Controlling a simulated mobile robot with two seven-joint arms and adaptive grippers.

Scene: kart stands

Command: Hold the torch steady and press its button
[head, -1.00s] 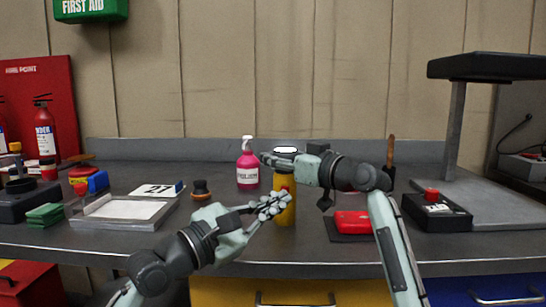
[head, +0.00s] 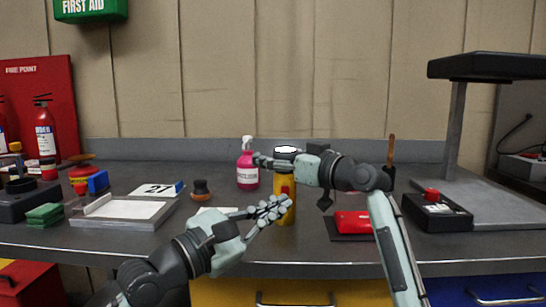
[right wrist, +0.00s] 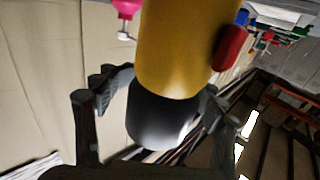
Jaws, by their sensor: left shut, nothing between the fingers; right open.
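The torch (head: 285,208) is a yellow cylinder with a black head and a bright white top, upright on the bench. Its red button (right wrist: 231,48) shows on the side of the body in the right wrist view. My right gripper (head: 272,160) is open at the torch's head; in the right wrist view the dark head (right wrist: 158,118) lies between its spread fingers. Whether they touch it I cannot tell. My left gripper (head: 284,204) is shut and empty, its fingertips in front of the yellow body just below the button. Contact there is unclear.
A pink spray bottle (head: 247,172) stands just left of the torch. A red item on a dark mat (head: 352,237) and a black box with a red button (head: 437,212) are to the right. A grey tray (head: 122,213) lies to the left.

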